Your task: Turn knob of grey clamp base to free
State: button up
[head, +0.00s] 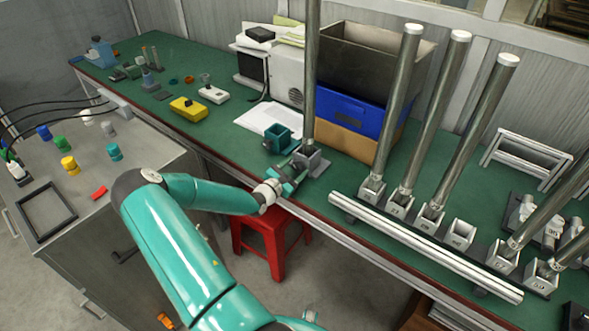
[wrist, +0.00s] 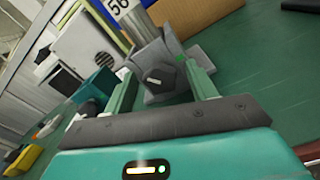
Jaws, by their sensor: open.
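The grey clamp base (head: 312,160) stands near the front edge of the green bench and holds an upright dark metal tube (head: 311,75). In the wrist view the clamp base (wrist: 165,55) faces me, with a small green mark at its right. Its dark round knob (wrist: 157,77) has a light pointer line. The tube shows a label reading 56 (wrist: 120,6). My gripper (head: 288,178) is at the front of the base. In the wrist view my gripper (wrist: 160,75) is open, its fingers on either side of the knob, with nothing visibly gripped. Finger contact is unclear.
A teal open box (head: 280,140) sits just left of the clamp base. Stacked bins (head: 350,105) stand behind it. A red stool (head: 270,232) is below the bench edge.

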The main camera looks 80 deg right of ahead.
jog(key=c, duration=1)
jog(key=shift+n, duration=0.4)
jog(key=n, duration=0.4)
jog(key=shift+w, duration=0.1)
jog(key=n, duration=0.6)
jog(key=shift+f, duration=0.1)
jog(key=o, duration=1)
jog(key=shift+a, duration=0.1)
